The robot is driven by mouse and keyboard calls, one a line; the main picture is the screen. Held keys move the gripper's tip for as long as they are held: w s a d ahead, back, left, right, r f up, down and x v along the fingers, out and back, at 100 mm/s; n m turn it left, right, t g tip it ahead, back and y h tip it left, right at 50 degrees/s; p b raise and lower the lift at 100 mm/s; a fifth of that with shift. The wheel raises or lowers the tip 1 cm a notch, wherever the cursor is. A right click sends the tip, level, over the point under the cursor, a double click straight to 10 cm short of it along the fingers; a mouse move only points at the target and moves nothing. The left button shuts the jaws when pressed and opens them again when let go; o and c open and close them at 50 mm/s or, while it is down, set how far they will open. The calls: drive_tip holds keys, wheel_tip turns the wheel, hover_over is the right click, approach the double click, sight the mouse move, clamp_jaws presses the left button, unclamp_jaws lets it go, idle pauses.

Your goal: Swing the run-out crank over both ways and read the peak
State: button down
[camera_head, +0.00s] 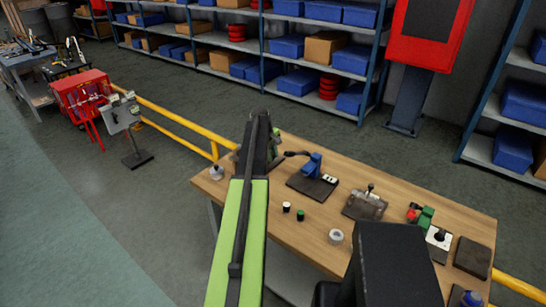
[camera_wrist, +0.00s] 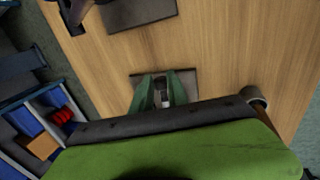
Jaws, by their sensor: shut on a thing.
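My gripper (camera_wrist: 162,92) shows in the wrist view as two green fingers. They are closed around a small grey and dark part (camera_wrist: 164,94), which I take to be the run-out crank; its shape is mostly hidden. It stands over a small dark base plate (camera_wrist: 190,82) on the wooden bench (camera_wrist: 225,50). In the head view my arm covers most of this spot at the bench's left end, and only a bit of green (camera_head: 276,146) shows beside it. No dial reading can be made out in either view.
Right of my gripper on the bench stands a blue lever device (camera_head: 312,166) on a dark plate. Two small cylinders (camera_head: 300,215), a pale ring (camera_head: 336,236) and a grey block (camera_head: 365,205) lie nearer. A yellow rail (camera_head: 180,122) runs behind the bench.

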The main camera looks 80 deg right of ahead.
drive_tip(key=a+f+g+h+b, duration=0.1)
drive_tip(key=b, duration=0.2)
drive_tip(key=w+a+f+g+h+b, duration=0.1)
drive_tip(key=h+b, duration=0.1)
drive_tip(key=b, duration=0.1)
drive_tip(key=a+f+g+h+b, duration=0.1)
drive_tip(key=h+b, duration=0.1)
drive_tip(key=b, duration=0.2)
drive_tip(key=shift+w+f, duration=0.2)
drive_tip(key=h+b, duration=0.1)
drive_tip(key=b, duration=0.2)
drive_tip(key=f+g+h+b, duration=0.1)
drive_tip(key=b, duration=0.2)
drive_tip(key=a+f+g+h+b, duration=0.1)
drive_tip(key=h+b, duration=0.1)
drive_tip(key=b, duration=0.1)
drive_tip(key=shift+w, duration=0.3)
drive_tip(key=g+h+b, duration=0.1)
drive_tip(key=b, duration=0.3)
drive_tip(key=shift+f+h+b, duration=0.15)
drive_tip(key=shift+h+b, duration=0.25)
drive_tip(key=shift+w, duration=0.1)
drive_tip(key=c, duration=1.3)
unclamp_jaws()
